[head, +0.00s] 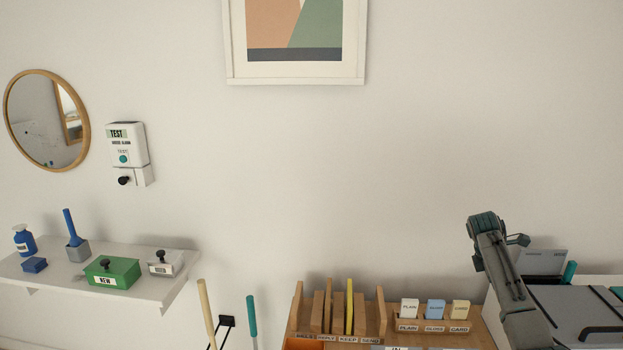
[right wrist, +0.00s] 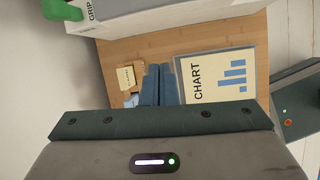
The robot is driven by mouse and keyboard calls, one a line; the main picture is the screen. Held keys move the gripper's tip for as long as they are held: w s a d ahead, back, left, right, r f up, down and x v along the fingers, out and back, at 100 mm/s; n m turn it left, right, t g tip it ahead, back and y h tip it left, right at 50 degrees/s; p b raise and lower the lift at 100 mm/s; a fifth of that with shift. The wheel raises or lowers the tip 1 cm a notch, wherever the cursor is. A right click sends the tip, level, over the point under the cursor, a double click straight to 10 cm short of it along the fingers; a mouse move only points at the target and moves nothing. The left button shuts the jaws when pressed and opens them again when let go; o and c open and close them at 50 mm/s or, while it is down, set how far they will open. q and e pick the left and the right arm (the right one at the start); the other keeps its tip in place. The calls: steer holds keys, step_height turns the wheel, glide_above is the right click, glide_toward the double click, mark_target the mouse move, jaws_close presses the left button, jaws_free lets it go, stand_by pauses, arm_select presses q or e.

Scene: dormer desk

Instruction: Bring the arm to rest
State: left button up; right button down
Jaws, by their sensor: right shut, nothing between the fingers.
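My right gripper (right wrist: 158,70) shows in the right wrist view. Its two dark blue-grey fingers are side by side and shut, with nothing held. They are above a wooden surface (right wrist: 135,45), between a small wooden block with a cream label (right wrist: 129,76) and a framed card reading CHART (right wrist: 222,80). My right arm (head: 502,275) rises at the right of the head view, in front of the wall. Its gripper cannot be made out there. My left arm and gripper are in neither view.
A wooden organiser (head: 385,318) with upright dividers and labelled cards stands left of my right arm. A grey box (head: 541,262) is behind the arm. A white shelf (head: 150,285) with a green box (head: 111,272) is at left. The wall's middle is clear.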

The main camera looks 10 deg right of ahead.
steer(key=s+a+f+m+t, duration=0.1)
steer(key=s+a+f+m, duration=0.1)
steer(key=s+a+f, duration=0.65)
steer(key=s+a+f+m+t, duration=0.2)
steer(key=s+a+f, duration=0.4)
steer(key=a+f, duration=0.6)
steer(key=s+a+r+m+t+y, duration=0.1)
steer(key=s+a+r+m+y, duration=0.2)
steer(key=s+a, duration=0.8)
steer(key=s+a+r+m+y, duration=0.1)
steer(key=s+a+r+m, duration=0.5)
steer(key=s, duration=0.9)
step_height(320, 180, down, 36)
steer(key=d+g+b, duration=0.1)
steer(key=d+b, duration=0.1)
steer(key=b, duration=0.1)
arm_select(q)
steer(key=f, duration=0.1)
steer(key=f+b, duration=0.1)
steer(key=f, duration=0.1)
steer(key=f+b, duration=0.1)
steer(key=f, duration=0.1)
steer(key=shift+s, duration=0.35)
arm_select(e)
steer(key=s+d+f+g, duration=0.1)
steer(key=s+f, duration=1.7)
steer(key=f, duration=0.3)
steer(key=shift+s+d, duration=0.2)
steer(key=shift+d, duration=0.1)
steer(key=shift+s, duration=0.15)
